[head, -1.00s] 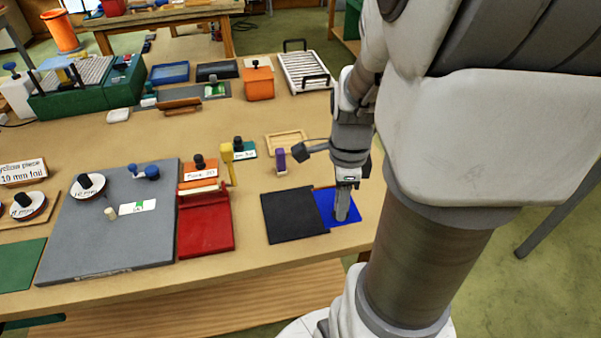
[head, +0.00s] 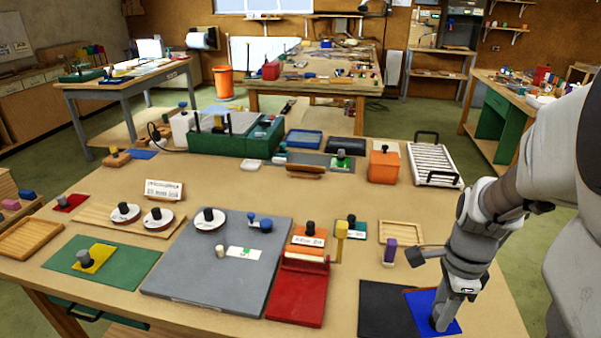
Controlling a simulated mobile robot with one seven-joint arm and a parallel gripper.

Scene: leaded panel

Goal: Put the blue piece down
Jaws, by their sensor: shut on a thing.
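The blue piece (head: 448,325) is a flat square sheet at the front right of the bench. It is level, at or just above the surface, and overlaps the right part of a black mat (head: 376,315). I cannot tell whether it touches the mat. My gripper (head: 439,319) points down over the blue piece and is shut on it near its middle. The fingertips hide part of the grip.
A red tray (head: 297,297) and a grey board (head: 180,270) lie to the left. A purple block (head: 390,250) and a wooden tray (head: 400,232) stand behind the mat. Bare bench lies right of the blue piece.

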